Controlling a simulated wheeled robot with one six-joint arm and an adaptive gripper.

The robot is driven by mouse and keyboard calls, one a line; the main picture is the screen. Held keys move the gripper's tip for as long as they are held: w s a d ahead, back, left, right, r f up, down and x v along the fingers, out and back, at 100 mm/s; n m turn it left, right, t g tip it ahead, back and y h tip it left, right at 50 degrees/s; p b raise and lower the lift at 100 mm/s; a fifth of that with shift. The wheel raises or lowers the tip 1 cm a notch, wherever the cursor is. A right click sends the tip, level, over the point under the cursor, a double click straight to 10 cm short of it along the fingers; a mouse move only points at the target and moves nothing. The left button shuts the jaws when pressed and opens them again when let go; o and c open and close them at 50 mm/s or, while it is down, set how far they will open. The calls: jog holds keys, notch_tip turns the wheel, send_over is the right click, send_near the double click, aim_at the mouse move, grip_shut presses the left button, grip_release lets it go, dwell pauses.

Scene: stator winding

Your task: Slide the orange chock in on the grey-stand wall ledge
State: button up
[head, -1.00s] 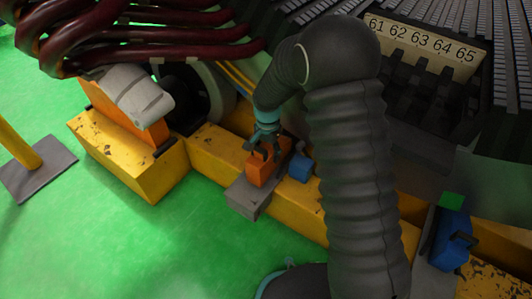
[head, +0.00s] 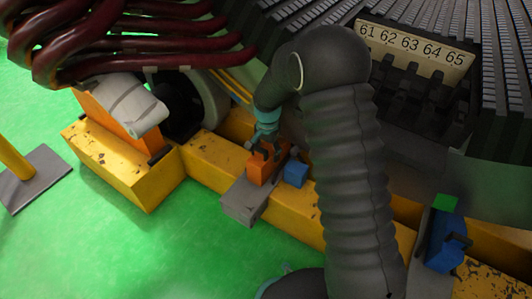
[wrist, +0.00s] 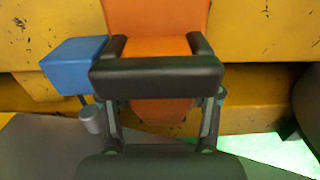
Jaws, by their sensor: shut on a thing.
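The orange chock (head: 261,169) is in my gripper (head: 264,151), over the inner end of a grey ledge (head: 243,205) at the yellow beam. In the head view it seems to rest on the ledge, but I cannot tell if it touches. In the wrist view the orange chock (wrist: 157,20) stands upright between the dark finger pads of my gripper (wrist: 158,45). A dark bar crosses in front of it and hides part of its face. The chock's underside is hidden.
A blue block (head: 296,173) sits close to the right of the chock; it also shows in the wrist view (wrist: 73,65). Another blue block (head: 445,252) is at far right. A yellow beam (head: 212,160) runs behind the ledge. Green floor in front is clear.

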jog(key=shift+w+d, duration=0.5)
jog(key=shift+w, duration=0.4)
jog(key=o, duration=1.4)
jog(key=shift+c, duration=0.2)
jog(key=shift+s, duration=0.1)
notch_tip(320, 180, up, 12)
